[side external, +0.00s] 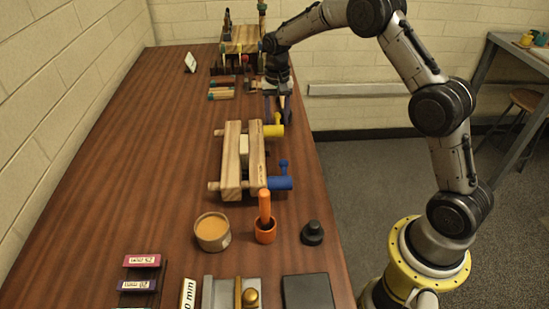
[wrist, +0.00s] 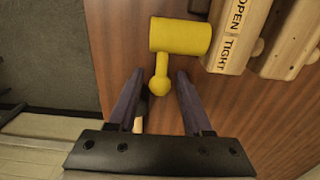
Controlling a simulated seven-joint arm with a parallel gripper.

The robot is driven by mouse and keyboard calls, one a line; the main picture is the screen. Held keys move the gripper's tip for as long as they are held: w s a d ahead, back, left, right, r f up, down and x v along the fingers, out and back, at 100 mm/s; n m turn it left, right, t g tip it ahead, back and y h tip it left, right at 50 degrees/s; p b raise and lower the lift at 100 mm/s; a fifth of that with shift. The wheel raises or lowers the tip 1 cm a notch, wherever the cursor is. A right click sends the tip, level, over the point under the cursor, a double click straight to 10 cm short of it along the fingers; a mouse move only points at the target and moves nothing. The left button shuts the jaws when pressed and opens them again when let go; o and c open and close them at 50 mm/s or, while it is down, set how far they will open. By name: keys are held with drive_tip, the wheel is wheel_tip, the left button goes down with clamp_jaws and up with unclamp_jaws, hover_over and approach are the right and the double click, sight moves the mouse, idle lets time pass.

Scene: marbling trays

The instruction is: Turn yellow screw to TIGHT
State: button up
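The yellow screw (side external: 273,130) sits at the far right of a wooden press with two bars (side external: 232,165). In the wrist view the yellow screw (wrist: 180,37) is a thick cylinder with a thin, knob-ended handle (wrist: 159,85) pointing down the picture. My gripper (side external: 278,112) is above and close to the yellow screw. In the wrist view my open gripper (wrist: 158,78) has one finger on each side of the handle, with visible gaps and nothing held.
A blue screw (side external: 279,183) is at the press's near end. An orange mortar (side external: 265,235), a tan-filled bowl (side external: 212,232) and a black knob (side external: 312,233) stand nearer. A wooden rack (side external: 240,45) is behind.

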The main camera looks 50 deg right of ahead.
sight(277, 113)
drive_tip(key=shift+r, duration=3.05)
drive_tip(key=shift+a, duration=0.1)
